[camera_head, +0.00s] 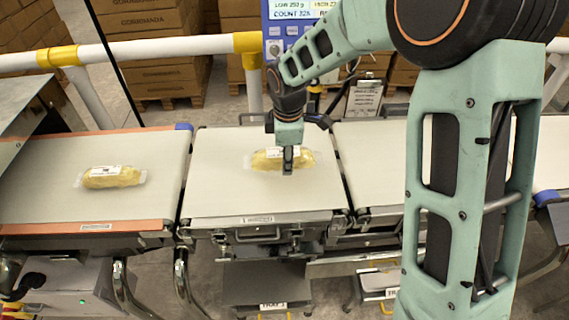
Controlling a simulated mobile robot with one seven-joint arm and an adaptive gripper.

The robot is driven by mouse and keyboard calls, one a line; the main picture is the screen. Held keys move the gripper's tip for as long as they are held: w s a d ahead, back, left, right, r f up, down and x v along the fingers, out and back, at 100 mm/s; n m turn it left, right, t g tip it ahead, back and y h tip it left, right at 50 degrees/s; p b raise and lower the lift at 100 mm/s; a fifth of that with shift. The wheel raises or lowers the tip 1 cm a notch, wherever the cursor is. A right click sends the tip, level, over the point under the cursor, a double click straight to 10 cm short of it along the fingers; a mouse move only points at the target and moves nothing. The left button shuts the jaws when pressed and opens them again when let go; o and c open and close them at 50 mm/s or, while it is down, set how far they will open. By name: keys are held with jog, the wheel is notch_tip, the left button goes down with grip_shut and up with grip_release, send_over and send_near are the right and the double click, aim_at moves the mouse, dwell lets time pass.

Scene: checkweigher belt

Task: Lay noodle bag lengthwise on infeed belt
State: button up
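One noodle bag (262,160), yellow in clear wrap with a white label, lies on the middle belt (225,180), its long side running left to right. My gripper (288,168) points down at this bag's right half and hides part of it. The fingers overlap in this view, so I cannot tell whether they are open or shut, or whether they touch the bag. A second noodle bag (112,177) lies flat on the left belt (60,205), also lengthwise left to right. Which belt is the infeed is not marked legibly.
A right-hand belt (372,150) is bare where it shows, partly hidden by my arm. A white and yellow rail (190,47) runs behind the belts. A blue display panel (290,25) and stacked cartons (160,75) stand at the back.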

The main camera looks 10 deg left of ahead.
jog(key=shift+w+a+f, duration=0.15)
jog(key=shift+a+f, duration=0.1)
jog(key=shift+f, duration=0.15)
jog(key=shift+w+a+f, duration=0.1)
jog(key=shift+f, duration=1.5)
jog(key=shift+f, duration=0.15)
jog(key=o, duration=1.4)
jog(key=r, duration=0.4)
jog(key=s+r, duration=0.1)
jog(key=r, duration=0.3)
jog(key=s+r, duration=0.1)
jog(key=r, duration=0.3)
jog(key=shift+d+r, duration=0.1)
jog(key=shift+d, duration=0.2)
